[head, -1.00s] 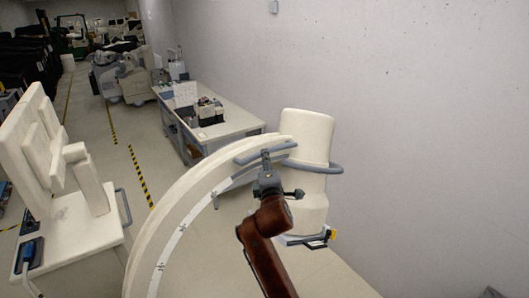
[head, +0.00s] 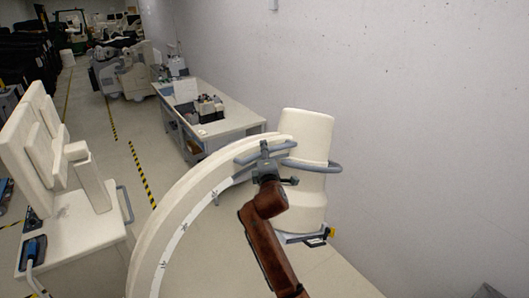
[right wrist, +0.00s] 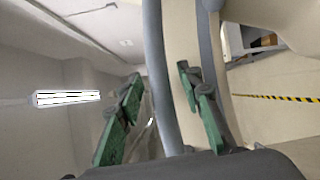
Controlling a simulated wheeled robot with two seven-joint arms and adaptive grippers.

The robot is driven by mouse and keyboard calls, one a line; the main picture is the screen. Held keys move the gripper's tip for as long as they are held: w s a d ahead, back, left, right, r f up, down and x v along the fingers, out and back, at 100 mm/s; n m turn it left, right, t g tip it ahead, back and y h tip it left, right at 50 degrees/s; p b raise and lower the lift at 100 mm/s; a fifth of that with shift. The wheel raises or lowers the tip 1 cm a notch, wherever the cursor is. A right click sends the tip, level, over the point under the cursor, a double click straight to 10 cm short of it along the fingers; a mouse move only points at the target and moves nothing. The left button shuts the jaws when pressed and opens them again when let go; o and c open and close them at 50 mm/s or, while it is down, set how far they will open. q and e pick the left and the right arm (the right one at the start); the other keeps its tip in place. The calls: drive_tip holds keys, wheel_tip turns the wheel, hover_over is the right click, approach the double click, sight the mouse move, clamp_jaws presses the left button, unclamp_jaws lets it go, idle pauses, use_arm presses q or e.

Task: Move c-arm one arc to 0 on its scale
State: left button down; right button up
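The c-arm's cream arc (head: 172,208) curves up from the bottom left to a cream cylindrical head (head: 307,137) in the head view. A pale scale strip (head: 185,226) with dark marks runs along its inner side; the marks are too small to read. A grey handle bar (head: 266,152) crosses the arc's upper end. My right gripper (head: 264,152) is at this bar. In the right wrist view its two green-padded fingers (right wrist: 158,88) stand apart on either side of a grey bar (right wrist: 161,70), with gaps visible. My left gripper is not in view.
A cream cart (head: 75,235) with an upright panel (head: 32,155) stands at the left. A worktable (head: 228,125) with equipment stands behind the arc, near the wall (head: 430,120). Yellow-black tape (head: 143,175) marks the floor, which is clear between cart and table.

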clamp_jaws()
idle(0.4)
idle(0.4)
